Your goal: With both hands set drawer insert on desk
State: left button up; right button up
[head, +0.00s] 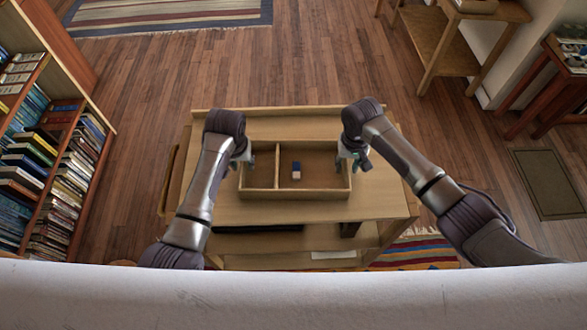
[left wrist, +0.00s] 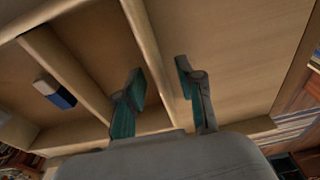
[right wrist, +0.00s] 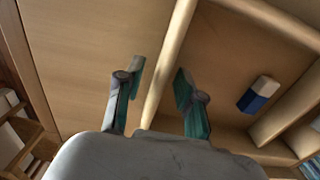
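The drawer insert (head: 300,194) is a shallow, open wooden tray with one divider, and it appears to rest on the wooden desk (head: 285,213). A small blue-and-white block (head: 296,170) lies in its larger right compartment. My left gripper (head: 245,162) is at the insert's left end wall, with its fingers apart on either side of that wall (left wrist: 158,60). My right gripper (head: 352,162) is at the right end wall, and its open fingers straddle that wall (right wrist: 170,60). Gaps show between fingers and wall in both wrist views. The insert's underside is hidden.
The desk top has free room behind and in front of the insert. A bookcase (head: 45,150) stands at the left, and a side table (head: 440,45) at the back right.

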pick_arm(q)
grip_shut()
pick_arm(e)
grip_shut()
pick_arm(q)
jog(key=shift+r, duration=0.1)
pick_arm(e)
jog(key=shift+r, duration=0.15)
